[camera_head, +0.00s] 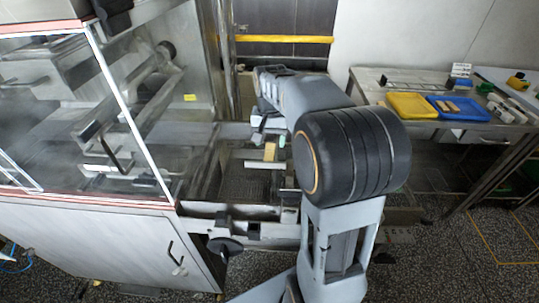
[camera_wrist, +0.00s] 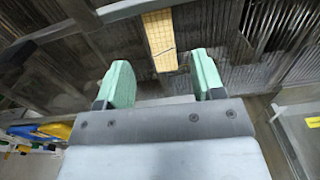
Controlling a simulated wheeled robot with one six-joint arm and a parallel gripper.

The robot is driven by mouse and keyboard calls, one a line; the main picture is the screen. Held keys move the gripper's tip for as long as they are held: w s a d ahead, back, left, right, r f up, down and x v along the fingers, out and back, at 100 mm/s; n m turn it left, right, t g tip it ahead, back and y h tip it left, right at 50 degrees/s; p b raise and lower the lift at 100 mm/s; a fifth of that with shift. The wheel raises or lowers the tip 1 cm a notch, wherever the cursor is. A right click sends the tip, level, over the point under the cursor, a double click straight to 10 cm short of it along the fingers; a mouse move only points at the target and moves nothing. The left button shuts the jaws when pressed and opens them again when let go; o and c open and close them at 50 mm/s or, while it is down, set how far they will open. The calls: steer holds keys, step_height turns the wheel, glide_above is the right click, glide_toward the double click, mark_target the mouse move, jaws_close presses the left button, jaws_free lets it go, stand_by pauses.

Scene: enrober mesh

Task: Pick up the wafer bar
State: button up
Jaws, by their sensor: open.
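The wafer bar (camera_wrist: 160,42) is a tan bar with a fine grid pattern. In the head view the bar (camera_head: 270,151) shows as a small tan block over the metal mesh. My gripper (camera_wrist: 163,74) is open with two green fingers apart and nothing between them. In the head view my gripper (camera_head: 269,138) is close to the bar, partly hidden behind my arm.
A glass-sided machine (camera_head: 90,120) stands at the left, with metal rails around the mesh (camera_head: 245,185). At the right a table (camera_head: 375,78) carries a yellow tray (camera_head: 412,105) and a blue tray (camera_head: 478,108) with small bars. Open floor lies between.

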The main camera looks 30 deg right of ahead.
mark_target(269, 153)
steer(key=shift+a+f, duration=0.1)
steer(key=shift+f, duration=2.55)
steer(key=c, duration=0.8)
steer(key=shift+r, duration=0.15)
